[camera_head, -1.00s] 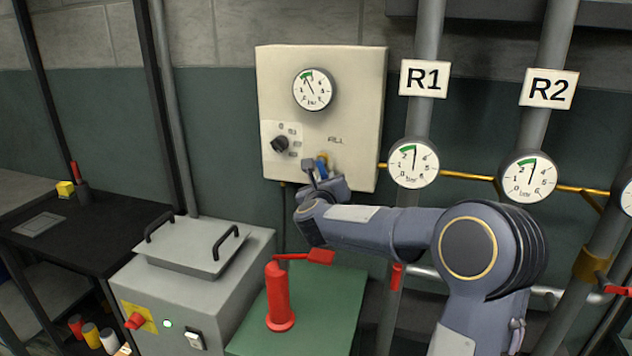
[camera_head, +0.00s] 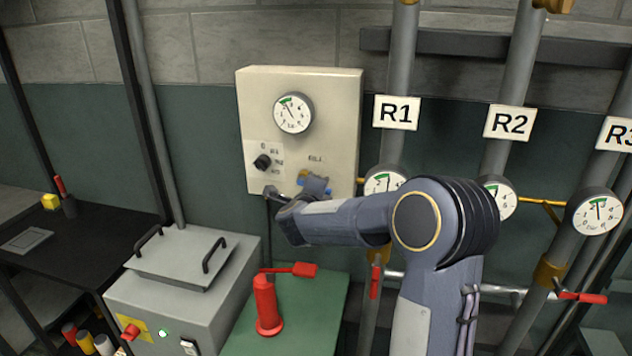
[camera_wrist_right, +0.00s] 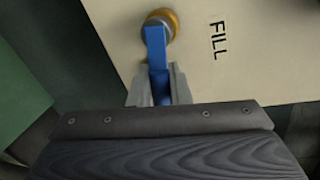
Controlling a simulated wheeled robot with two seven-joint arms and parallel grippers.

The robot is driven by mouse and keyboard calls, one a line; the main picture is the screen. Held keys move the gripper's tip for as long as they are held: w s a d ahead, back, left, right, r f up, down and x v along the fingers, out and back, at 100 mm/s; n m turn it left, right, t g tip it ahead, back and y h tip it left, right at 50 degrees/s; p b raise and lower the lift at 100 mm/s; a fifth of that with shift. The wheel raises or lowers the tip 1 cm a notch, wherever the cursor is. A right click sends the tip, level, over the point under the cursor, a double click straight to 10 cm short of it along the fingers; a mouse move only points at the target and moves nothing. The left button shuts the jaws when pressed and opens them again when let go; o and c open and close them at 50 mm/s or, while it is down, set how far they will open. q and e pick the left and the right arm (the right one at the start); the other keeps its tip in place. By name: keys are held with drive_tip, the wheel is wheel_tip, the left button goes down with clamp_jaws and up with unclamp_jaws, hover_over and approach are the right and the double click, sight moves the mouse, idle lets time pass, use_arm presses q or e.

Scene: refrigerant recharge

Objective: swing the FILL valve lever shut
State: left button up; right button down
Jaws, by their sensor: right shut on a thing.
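The white control box (camera_head: 345,100) is on the wall, with a round gauge (camera_head: 293,114) and a black selector knob (camera_head: 262,162). The FILL valve has a blue lever (camera_wrist_right: 155,42) on a brass fitting (camera_wrist_right: 168,18), beside the FILL lettering (camera_wrist_right: 218,40) in the right wrist view. My left gripper is in neither view now.
Gauged pipes labelled R1 (camera_head: 397,113) and R2 (camera_head: 510,122) stand right of the box. Below are a grey lidded machine (camera_head: 222,300) and a red hand-levered post (camera_head: 267,305) on a green top (camera_head: 320,320). A black bench (camera_head: 100,240) is at left.

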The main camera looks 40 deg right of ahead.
drive_tip(key=shift+r+n+p, duration=0.55)
drive_tip(key=shift+n+p, duration=0.55)
drive_tip(key=shift+g+h, duration=0.3)
drive_tip(key=c, duration=1.4)
unclamp_jaws()
drive_tip(key=b+v, duration=0.1)
drive_tip(key=v, duration=0.6)
drive_tip(key=shift+s+a, duration=0.25)
drive_tip(key=shift+s, duration=0.05)
drive_tip(key=shift+r, duration=0.1)
